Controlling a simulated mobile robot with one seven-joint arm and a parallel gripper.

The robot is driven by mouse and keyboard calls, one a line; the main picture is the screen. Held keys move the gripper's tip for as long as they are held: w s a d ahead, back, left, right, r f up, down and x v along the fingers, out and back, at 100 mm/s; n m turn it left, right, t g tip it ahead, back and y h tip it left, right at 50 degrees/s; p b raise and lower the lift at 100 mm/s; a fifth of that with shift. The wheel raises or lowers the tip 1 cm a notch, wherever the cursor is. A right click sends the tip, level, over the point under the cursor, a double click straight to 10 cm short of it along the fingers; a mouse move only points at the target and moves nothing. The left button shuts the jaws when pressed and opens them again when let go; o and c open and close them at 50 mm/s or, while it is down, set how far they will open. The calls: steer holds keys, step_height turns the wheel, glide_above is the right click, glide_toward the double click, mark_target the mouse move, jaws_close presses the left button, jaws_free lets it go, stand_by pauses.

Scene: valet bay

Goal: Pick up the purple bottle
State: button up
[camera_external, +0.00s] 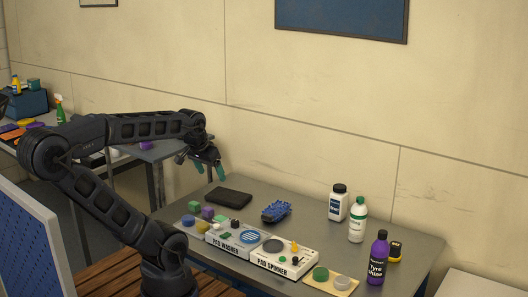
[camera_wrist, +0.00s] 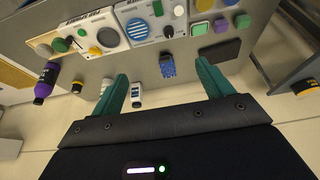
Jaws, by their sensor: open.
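The purple bottle (camera_external: 379,258) stands upright at the right end of the grey table, with a black cap and a label reading "tyre shine". In the wrist view the purple bottle (camera_wrist: 47,79) shows at the left edge of the picture. My gripper (camera_external: 208,172) is above the left back part of the table, well to the left of the bottle and apart from it. In the wrist view my gripper (camera_wrist: 162,85) has its two green fingers spread wide, with nothing held between them.
A white bottle with a black cap (camera_external: 338,203) and a white bottle with a green cap (camera_external: 357,220) stand left of the purple bottle. A black and yellow item (camera_external: 395,251) is behind it. The pad spinner (camera_external: 284,258) and blue brush (camera_external: 276,211) lie further left. The wall is close behind.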

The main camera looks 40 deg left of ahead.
steer(key=w+d+r+m, duration=0.2)
steer(key=w+d+m, duration=0.1)
steer(key=w+d, duration=0.65)
steer(key=m+g+h, duration=0.2)
steer(key=m+h, duration=0.2)
steer(key=m, duration=0.4)
glide_toward(384, 240)
steer(key=w, duration=0.1)
steer(key=x, duration=0.3)
steer(key=a+x, duration=0.1)
steer(key=x, duration=0.1)
steer(key=shift+w+f, duration=0.15)
steer(key=shift+f, duration=0.15)
steer(key=shift+x, duration=2.7)
steer(key=shift+d+r, duration=0.1)
steer(key=shift+d, duration=0.15)
jaws_close()
